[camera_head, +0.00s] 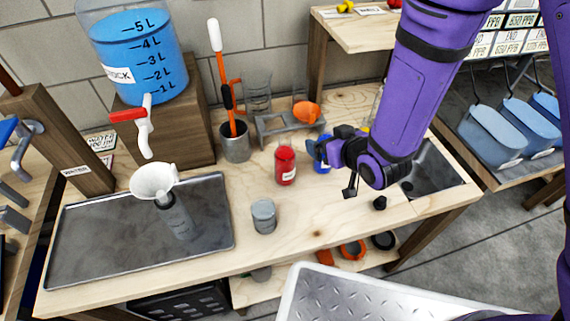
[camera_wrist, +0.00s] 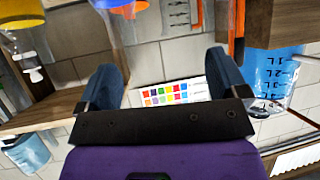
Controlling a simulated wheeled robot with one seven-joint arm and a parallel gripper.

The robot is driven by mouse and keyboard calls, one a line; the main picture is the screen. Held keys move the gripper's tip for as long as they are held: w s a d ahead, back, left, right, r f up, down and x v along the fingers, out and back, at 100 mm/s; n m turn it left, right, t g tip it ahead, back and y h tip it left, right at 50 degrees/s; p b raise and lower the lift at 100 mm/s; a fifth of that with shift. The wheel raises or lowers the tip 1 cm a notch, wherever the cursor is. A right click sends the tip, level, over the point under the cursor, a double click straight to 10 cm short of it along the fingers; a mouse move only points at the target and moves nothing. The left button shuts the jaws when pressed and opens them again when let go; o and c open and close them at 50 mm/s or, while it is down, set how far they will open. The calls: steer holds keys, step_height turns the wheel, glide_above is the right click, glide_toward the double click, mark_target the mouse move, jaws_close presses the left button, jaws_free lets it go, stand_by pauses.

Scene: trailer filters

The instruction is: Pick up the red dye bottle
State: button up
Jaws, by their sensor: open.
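The red dye bottle (camera_head: 286,165) stands upright on the wooden bench in the head view, with a white label on its front. My gripper (camera_head: 318,148) is just to its right in the picture, apart from it and empty. In the wrist view my gripper (camera_wrist: 165,82) has its two blue fingers spread wide, with nothing between them but the wall and a colour chart behind. I cannot make out the red bottle in the wrist view. A blue bottle (camera_head: 322,166) stands beside the red one, partly hidden behind my gripper.
A metal tray (camera_head: 90,240) with a white funnel (camera_head: 154,181) lies left. Bare bench surrounds the bottle's front.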

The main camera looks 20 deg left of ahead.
steer(key=n+y, duration=0.2)
glide_toward(284, 156)
step_height(284, 156, down, 3)
steer(key=w, duration=0.2)
steer(key=shift+g, duration=0.3)
steer(key=x, duration=0.4)
steer(key=shift+a+r, duration=0.1)
steer(key=shift+x, duration=3.25)
steer(key=shift+w+r, duration=0.1)
steer(key=shift+w, duration=0.05)
steer(key=c, duration=1.3)
steer(key=shift+r, duration=0.15)
